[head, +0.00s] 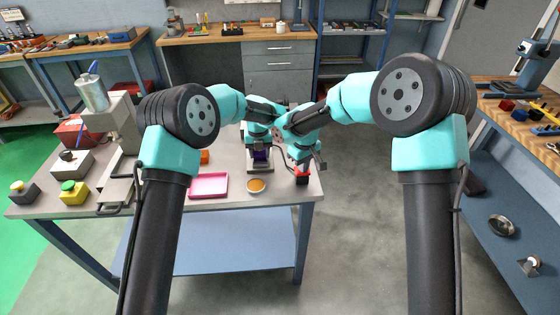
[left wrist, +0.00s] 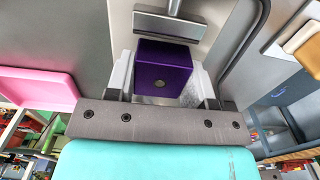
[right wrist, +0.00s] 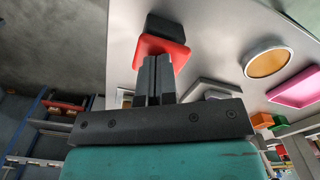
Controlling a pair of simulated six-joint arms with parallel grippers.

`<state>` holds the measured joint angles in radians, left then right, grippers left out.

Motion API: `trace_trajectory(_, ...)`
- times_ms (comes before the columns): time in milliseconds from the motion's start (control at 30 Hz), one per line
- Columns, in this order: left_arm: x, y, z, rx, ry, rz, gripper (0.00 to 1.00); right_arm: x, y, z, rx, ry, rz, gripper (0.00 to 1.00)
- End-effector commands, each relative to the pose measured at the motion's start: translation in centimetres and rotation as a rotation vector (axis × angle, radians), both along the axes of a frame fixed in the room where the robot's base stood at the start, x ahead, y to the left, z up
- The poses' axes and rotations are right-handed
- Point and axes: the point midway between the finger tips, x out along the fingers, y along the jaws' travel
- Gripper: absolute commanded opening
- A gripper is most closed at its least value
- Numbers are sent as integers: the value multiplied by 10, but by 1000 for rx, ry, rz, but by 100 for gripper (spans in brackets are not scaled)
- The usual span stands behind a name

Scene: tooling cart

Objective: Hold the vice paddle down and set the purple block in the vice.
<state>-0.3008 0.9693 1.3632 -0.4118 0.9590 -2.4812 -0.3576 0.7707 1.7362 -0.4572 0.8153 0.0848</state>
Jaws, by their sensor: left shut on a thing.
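The purple block (left wrist: 163,70) sits between the pale fingers of my left gripper (left wrist: 164,75), which is shut on it. In the head view the block (head: 260,155) shows dark beneath the left gripper (head: 260,147), over the vice. A grey vice jaw (left wrist: 165,24) lies just beyond the block in the left wrist view; I cannot tell how deep the block sits. The red vice paddle (right wrist: 163,50) is on a black base. My right gripper (right wrist: 158,62) has its fingers together, with the tips at the paddle; contact cannot be told exactly. The paddle also shows in the head view (head: 302,172).
A pink tray (head: 208,186) and a round dish with an orange inside (head: 256,186) stand near the cart's front edge. Yellow (head: 74,196) and green-topped button boxes and a metal canister (head: 94,95) stand at the left.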

Motion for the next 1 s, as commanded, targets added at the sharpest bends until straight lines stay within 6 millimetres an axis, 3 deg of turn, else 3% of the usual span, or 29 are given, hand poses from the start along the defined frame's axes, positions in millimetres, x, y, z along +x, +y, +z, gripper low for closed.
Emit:
trace_trajectory(467,0,0,-5,0,-1,0,25,-2,0,-3,-1,7,0,0)
trace_trajectory(500,0,0,-5,0,-1,0,51,-2,0,-3,-1,7,0,0)
trace_trajectory(800,0,0,-5,0,-1,0,78,-2,0,-3,-2,7,0,0)
trace_trajectory(1000,0,0,-5,0,0,0,78,-2,0,-3,-2,7,0,0)
